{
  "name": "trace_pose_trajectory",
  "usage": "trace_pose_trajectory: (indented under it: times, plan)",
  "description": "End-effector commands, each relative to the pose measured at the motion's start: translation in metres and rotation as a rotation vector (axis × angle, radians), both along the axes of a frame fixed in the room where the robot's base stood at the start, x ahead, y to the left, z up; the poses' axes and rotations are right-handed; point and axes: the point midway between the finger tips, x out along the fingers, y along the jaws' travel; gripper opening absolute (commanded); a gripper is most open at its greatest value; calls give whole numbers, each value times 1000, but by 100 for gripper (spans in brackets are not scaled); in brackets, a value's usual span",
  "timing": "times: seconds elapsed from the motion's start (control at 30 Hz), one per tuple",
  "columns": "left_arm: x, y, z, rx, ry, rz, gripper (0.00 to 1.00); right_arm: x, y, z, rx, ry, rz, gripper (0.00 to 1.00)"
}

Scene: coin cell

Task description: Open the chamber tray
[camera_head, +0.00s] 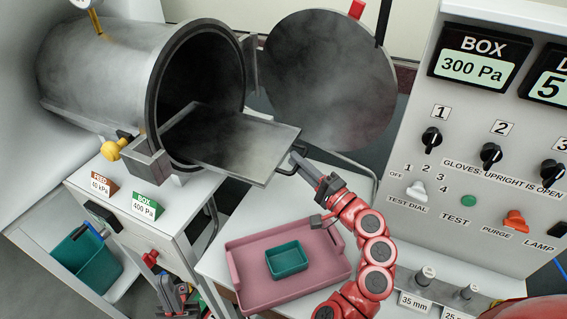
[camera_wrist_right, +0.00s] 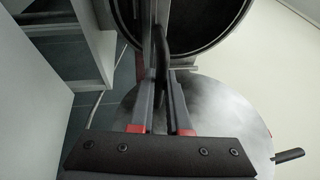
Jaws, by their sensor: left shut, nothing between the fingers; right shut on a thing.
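The chamber tray (camera_head: 232,143) is a flat grey metal plate that sticks out of the open mouth of the cylindrical chamber (camera_head: 110,75) in the head view. A dark handle (camera_head: 287,168) is on its outer right end. My right gripper (camera_head: 298,160) is shut on this handle; the handle also shows between its fingers in the right wrist view (camera_wrist_right: 161,58). The inner end of the tray lies in the dark of the chamber. My left gripper (camera_head: 178,295) is low at the bottom edge of the head view, shut and empty, away from the tray.
The round chamber door (camera_head: 330,85) stands open to the right of the chamber. A pink tray (camera_head: 248,290) with a teal box (camera_head: 287,260) sits on a white table below. A control panel (camera_head: 480,170) is at the right. A teal bin (camera_head: 85,265) is at lower left.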

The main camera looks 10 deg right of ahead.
Motion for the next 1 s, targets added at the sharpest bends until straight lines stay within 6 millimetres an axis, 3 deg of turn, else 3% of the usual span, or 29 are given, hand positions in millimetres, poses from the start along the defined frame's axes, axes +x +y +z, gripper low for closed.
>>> trace_pose_trajectory:
  times: [0.6, 0.63, 0.77, 1.0]
  plan:
    - [0, 0, -6, 0, 0, 0, 0, -6, -9, 1, 1, -1, -2, 0]
    - [0, 0, -6, 0, 0, 0, 0, -6, -9, 1, 1, -1, -2, 18]
    - [0, 0, -6, 0, 0, 0, 0, -6, -9, 1, 1, -1, -1, 42]
    - [0, 0, -6, 0, 0, 0, 0, -6, -9, 1, 1, -2, 0, 45]
